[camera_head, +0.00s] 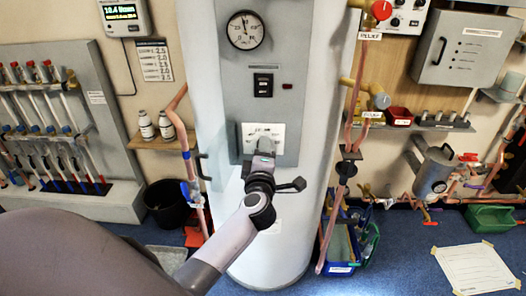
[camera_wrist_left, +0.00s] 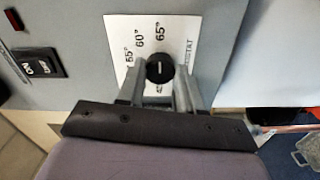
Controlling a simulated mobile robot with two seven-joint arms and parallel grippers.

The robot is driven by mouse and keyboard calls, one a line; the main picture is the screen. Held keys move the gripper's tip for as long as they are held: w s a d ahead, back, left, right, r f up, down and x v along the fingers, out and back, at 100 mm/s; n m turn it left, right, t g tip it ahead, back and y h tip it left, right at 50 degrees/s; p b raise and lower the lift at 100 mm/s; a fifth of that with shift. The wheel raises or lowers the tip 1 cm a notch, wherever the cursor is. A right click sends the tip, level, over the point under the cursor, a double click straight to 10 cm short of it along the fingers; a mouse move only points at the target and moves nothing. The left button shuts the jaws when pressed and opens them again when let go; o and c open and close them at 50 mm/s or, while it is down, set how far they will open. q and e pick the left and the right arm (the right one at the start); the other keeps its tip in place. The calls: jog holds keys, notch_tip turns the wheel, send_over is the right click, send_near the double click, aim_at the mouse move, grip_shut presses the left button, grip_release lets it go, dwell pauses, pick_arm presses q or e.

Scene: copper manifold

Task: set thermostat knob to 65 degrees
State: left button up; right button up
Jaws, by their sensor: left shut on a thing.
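The thermostat plate (camera_head: 276,131) is a white panel on the grey front strip of the tall white tank. In the left wrist view the plate (camera_wrist_left: 124,36) appears turned, with the marks 55°, 60° and 65° readable. My left gripper (camera_head: 264,150) reaches the plate from below and hides the knob in the head view. In the wrist view its two grey fingers (camera_wrist_left: 163,84) are shut on the knob, one on each side. My right gripper is not in view.
A black switch (camera_head: 263,85) and a round gauge (camera_head: 245,30) sit above the plate. Copper pipes with a red-handled valve (camera_head: 381,10) run right of the tank. A blue tool crate (camera_head: 342,246) stands at its foot.

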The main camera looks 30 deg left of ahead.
pick_arm(q)
jog(key=shift+f+m, duration=0.1)
jog(key=shift+m, duration=0.2)
jog(key=o, duration=1)
jog(key=shift+o, duration=0.2)
jog(key=v, duration=0.7)
jog(key=shift+s+d, duration=0.1)
jog(key=shift+s, duration=0.05)
